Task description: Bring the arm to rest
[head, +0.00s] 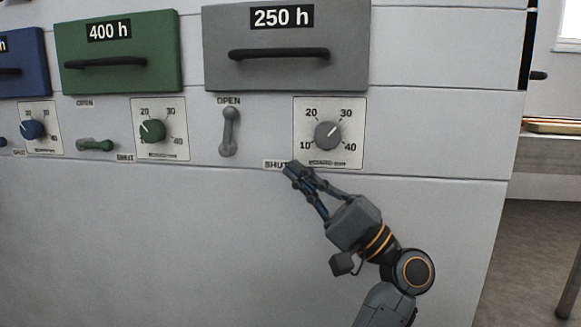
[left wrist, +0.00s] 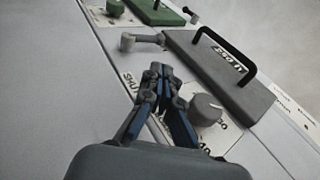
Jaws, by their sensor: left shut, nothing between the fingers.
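My left gripper (head: 293,171) is in front of the white cabinet face, its fingers shut with nothing between them. In the head view its tips overlap the edge of the SHUT label, below and left of the grey dial (head: 328,135). In the left wrist view the closed fingertips (left wrist: 160,76) lie between the grey dial (left wrist: 205,110) and the grey lever (left wrist: 142,41). I cannot tell whether the tips touch the panel. The grey lever (head: 229,132) points up toward OPEN. My right gripper is not in view.
Above is a grey 250 h drawer (head: 285,75) with a black handle. To the left are a green 400 h drawer (head: 120,80), a green dial (head: 152,131), a green lever (head: 95,146) lying sideways, and a blue drawer (head: 20,75). The lower cabinet face is bare.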

